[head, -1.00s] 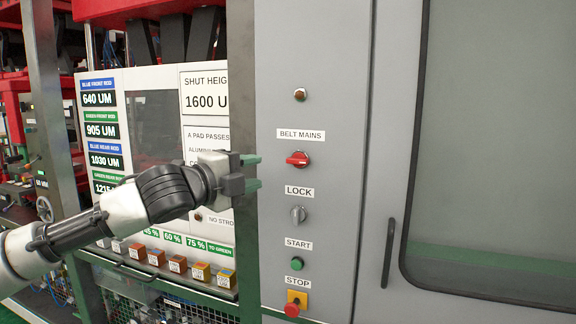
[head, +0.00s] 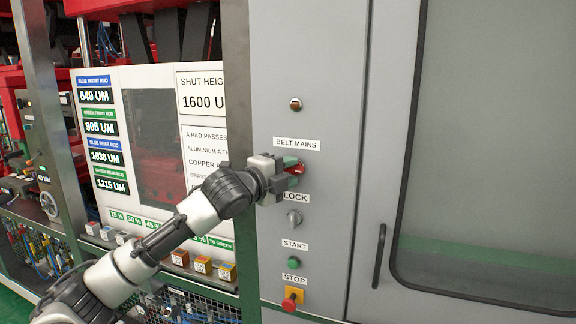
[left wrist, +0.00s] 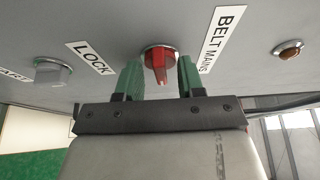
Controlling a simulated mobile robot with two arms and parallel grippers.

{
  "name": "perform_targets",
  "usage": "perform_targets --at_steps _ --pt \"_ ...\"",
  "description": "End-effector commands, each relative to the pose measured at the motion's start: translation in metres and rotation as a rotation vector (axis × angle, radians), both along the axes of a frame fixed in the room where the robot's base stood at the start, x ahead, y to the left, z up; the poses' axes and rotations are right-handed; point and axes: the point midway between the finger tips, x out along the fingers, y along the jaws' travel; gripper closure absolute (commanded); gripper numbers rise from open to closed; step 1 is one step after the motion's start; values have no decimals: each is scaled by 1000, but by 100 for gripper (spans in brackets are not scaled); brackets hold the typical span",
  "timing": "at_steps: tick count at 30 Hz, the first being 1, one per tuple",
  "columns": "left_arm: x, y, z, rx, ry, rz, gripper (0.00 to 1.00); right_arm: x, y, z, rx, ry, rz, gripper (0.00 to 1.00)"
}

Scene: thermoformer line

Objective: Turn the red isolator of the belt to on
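The red isolator (head: 297,169) sits under the BELT MAINS label (head: 297,144) on the grey cabinet. In the head view my left gripper (head: 288,172) covers most of it. In the left wrist view the red isolator handle (left wrist: 159,64) shows between the two green fingertips of my left gripper (left wrist: 159,78), with a gap on each side. The gripper is open, and its fingers stand on both sides of the handle. My right gripper is in neither view.
Below are a grey lock switch (head: 294,218), a green start button (head: 293,262) and a yellow-and-red stop button (head: 291,300). An amber lamp (head: 296,104) is above. A door handle (head: 380,255) stands to the right. A steel post (head: 237,90) stands left of the cabinet.

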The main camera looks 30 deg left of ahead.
Motion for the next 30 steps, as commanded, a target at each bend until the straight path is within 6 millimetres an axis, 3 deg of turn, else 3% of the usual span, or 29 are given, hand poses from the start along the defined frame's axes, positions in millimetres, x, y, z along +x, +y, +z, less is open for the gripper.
perform_targets --at_steps 8,16,30 --pt "2 -1 0 0 0 -1 62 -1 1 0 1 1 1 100" --pt "1 0 0 0 0 0 100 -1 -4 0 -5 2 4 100" --pt "1 0 -3 -82 -19 -1 100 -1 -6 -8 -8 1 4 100"
